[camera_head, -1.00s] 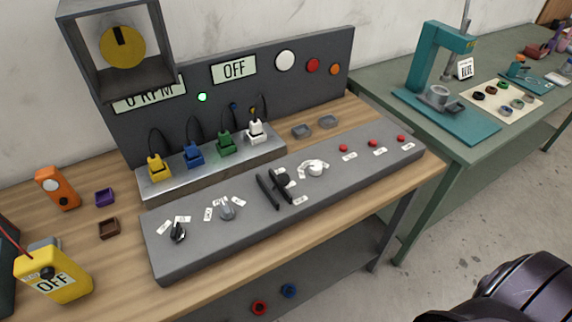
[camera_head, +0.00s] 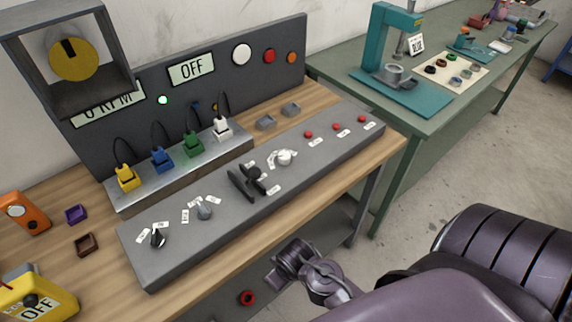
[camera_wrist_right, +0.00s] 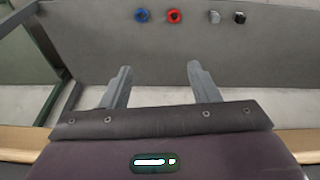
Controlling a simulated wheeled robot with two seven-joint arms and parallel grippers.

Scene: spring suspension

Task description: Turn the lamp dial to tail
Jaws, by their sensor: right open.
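The grey control panel (camera_head: 280,185) lies along the bench's front. It carries a black knob (camera_head: 158,238) at left, a grey knob (camera_head: 204,211), a black handle-like control (camera_head: 247,180) and a white knob (camera_head: 285,158). Small white labels surround them; their words are too small to read, so I cannot tell which is the lamp dial. My right gripper (camera_wrist_right: 159,68) is open and empty in the right wrist view, above the lower shelf. My right arm shows at lower right in the head view, in front of the bench. My left gripper is not in view.
Yellow, blue, green and white plugs (camera_head: 191,144) stand behind the panel. Red buttons (camera_head: 337,127) are at the panel's right. A red ring (camera_wrist_right: 174,16) lies on the lower shelf.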

